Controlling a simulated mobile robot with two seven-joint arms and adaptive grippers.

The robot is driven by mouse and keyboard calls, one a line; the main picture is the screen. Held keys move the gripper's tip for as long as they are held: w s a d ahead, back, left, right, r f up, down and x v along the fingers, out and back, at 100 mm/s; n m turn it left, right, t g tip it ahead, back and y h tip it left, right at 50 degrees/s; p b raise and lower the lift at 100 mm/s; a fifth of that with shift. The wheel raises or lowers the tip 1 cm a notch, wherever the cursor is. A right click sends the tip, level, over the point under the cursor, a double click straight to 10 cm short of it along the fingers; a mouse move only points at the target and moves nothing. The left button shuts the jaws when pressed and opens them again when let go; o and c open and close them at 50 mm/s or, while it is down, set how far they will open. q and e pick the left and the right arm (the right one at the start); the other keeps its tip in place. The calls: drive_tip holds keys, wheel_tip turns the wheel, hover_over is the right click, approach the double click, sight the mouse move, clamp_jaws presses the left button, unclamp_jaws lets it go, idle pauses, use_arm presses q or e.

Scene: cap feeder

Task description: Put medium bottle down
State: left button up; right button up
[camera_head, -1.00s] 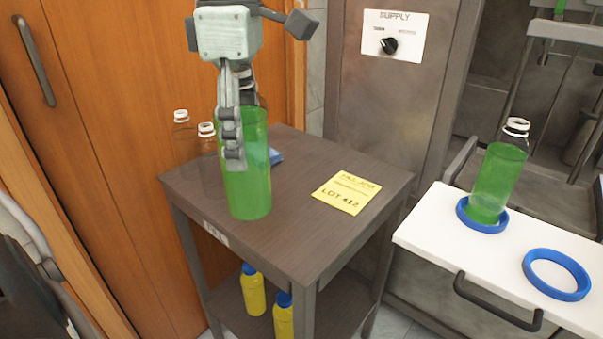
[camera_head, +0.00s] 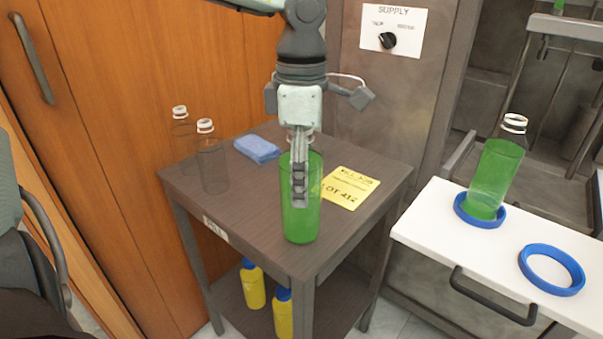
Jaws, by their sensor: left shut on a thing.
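My left gripper (camera_head: 300,190) is shut on a green-filled bottle (camera_head: 302,218) and holds it upright from above. The bottle is over the front part of the dark brown cart top (camera_head: 240,205). I cannot tell whether its base touches the surface. The gripper fingers hide part of the bottle's front and neck. Another green bottle (camera_head: 494,180) with a white neck ring stands slightly tilted in the picture, in a blue ring (camera_head: 479,214) on the white shelf (camera_head: 430,222). An empty blue ring (camera_head: 552,270) lies to its right. My right gripper is not in view.
Two clear empty bottles (camera_head: 211,165) (camera_head: 182,140) stand at the cart's left. A folded blue cloth (camera_head: 257,149) lies at the back, and a yellow note (camera_head: 347,187) lies right of the held bottle. Yellow bottles (camera_head: 253,285) stand on the lower shelf. The supply panel (camera_head: 391,28) is behind.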

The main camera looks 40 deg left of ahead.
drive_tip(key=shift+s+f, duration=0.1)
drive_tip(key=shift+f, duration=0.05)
use_arm(q)
drive_tip(key=o, duration=1.7)
drive_tip(key=shift+c, duration=0.2)
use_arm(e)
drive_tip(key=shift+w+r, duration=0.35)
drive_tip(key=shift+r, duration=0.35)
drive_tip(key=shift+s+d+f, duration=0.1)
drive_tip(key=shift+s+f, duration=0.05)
use_arm(q)
wheel_tip(320, 180, up, 11)
drive_tip(key=shift+r, duration=0.55)
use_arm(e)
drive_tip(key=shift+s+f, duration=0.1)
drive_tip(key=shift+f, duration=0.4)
